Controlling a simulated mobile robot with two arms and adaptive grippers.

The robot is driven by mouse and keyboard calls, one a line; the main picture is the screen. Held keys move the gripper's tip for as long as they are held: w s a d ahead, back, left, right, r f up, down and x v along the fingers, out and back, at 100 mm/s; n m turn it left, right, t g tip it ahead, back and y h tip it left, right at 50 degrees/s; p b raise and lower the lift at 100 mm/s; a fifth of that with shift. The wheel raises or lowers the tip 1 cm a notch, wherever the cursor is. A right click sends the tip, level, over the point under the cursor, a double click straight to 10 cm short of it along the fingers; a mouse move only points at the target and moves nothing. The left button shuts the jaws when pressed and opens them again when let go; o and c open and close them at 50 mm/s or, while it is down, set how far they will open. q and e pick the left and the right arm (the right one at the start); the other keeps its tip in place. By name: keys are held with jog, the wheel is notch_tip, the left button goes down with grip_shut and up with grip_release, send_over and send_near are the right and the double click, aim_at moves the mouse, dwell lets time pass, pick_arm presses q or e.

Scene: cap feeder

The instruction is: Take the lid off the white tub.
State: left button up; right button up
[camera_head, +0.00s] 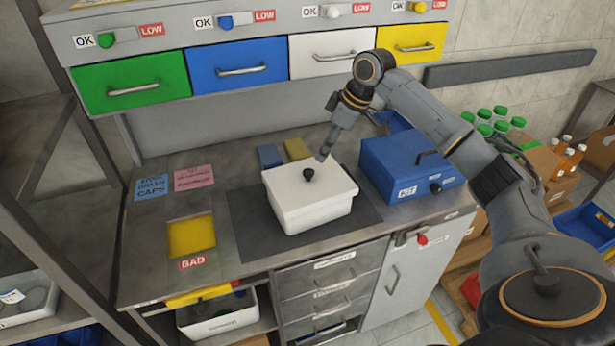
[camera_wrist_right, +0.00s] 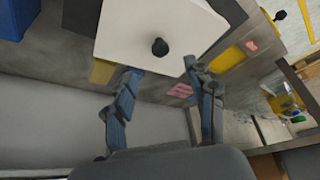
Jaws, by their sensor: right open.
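The white tub (camera_head: 312,214) stands on a dark mat on the steel worktop. Its white lid (camera_head: 333,182) lies on top, with a round black knob (camera_head: 308,174) in its middle. In the right wrist view the lid (camera_wrist_right: 190,22) and the knob (camera_wrist_right: 160,47) show at the top. My right gripper (camera_head: 323,155) is above the lid's back edge, up and behind the knob. It is open and empty; its fingers (camera_wrist_right: 161,72) are spread, with the knob ahead of them and apart from them. My left gripper is in neither view.
A blue box (camera_head: 405,168) with a black handle stands close to the tub's right. Blue and yellow blocks (camera_head: 297,149) lie behind the tub. Drawers (camera_head: 240,68) overhang the back. A yellow BAD recess (camera_head: 191,236) is at left. The worktop between has some free room.

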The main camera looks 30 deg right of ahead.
aim_at(310, 171)
jog(key=x, duration=0.3)
jog(key=shift+w+a+f, duration=0.1)
jog(key=shift+w+f, duration=0.05)
jog(key=shift+f, duration=0.05)
jog(key=p+x, duration=0.1)
jog(key=x, duration=0.2)
jog(key=shift+w+a+p, duration=0.1)
jog(key=shift+p, duration=0.3)
jog(key=x, duration=0.3)
jog(key=shift+f+p, duration=0.15)
jog(key=shift+p, duration=0.25)
jog(key=shift+f, duration=0.15)
jog(key=c, duration=1.1)
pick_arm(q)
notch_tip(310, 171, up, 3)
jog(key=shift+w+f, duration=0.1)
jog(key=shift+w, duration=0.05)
pick_arm(e)
grip_shut()
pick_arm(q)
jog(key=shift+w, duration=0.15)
